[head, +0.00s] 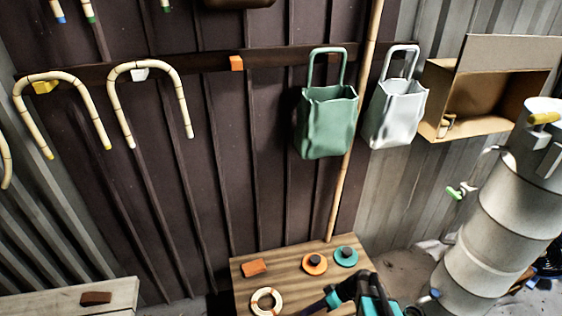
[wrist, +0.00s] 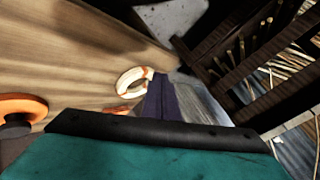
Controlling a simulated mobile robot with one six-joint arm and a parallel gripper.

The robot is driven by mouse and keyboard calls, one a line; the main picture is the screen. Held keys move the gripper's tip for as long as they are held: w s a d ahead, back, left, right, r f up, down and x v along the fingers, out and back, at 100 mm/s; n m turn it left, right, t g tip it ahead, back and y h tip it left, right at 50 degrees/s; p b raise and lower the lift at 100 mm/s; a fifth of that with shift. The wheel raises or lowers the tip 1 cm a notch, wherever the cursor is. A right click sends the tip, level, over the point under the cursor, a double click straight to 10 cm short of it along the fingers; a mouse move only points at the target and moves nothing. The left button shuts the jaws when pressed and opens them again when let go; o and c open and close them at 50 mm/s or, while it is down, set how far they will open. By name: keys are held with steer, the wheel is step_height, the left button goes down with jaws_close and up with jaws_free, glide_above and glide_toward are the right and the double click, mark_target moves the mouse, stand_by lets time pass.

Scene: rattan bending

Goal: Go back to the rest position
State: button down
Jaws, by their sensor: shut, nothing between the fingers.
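My gripper (wrist: 165,92) shows in the wrist view as dark fingers beyond a black bar and a teal body. The fingers are shut and empty. In the head view, teal and black parts of my arm show at the bottom edge, over the front right of a small wooden table (head: 290,243). A cream ring (head: 266,301) with orange bands lies on this table. In the wrist view the ring (wrist: 131,80) lies close to the fingers, on the table top; I cannot tell the exact gap.
An orange block (head: 254,268), an orange disc (head: 315,264) and a teal disc (head: 346,257) lie on the table. A green bag (head: 326,122), a white bag (head: 396,112) and bent canes (head: 150,70) hang behind. A large grey cylinder (head: 500,225) stands at the right.

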steer(key=s+a+r+m+g+h+p, duration=0.1)
steer(key=s+r+g+h+p, duration=0.2)
steer(key=s, duration=0.5)
steer(key=s+a+r+m+g+h+p, duration=0.1)
steer(key=s+r+h+p, duration=0.1)
steer(key=s+p, duration=0.5)
steer(key=s+d+m+h, duration=0.4)
steer(key=s+d+m, duration=0.2)
steer(key=d+m, duration=0.1)
steer(key=shift+d+r+b, duration=0.3)
steer(key=shift+d+b, duration=0.1)
steer(key=shift+d, duration=0.5)
steer(key=shift+f, duration=0.1)
steer(key=shift+g, duration=0.4)
steer(key=f+b, duration=0.4)
steer(key=b, duration=0.1)
steer(key=shift+s+f, duration=0.25)
steer(key=shift+f, duration=0.05)
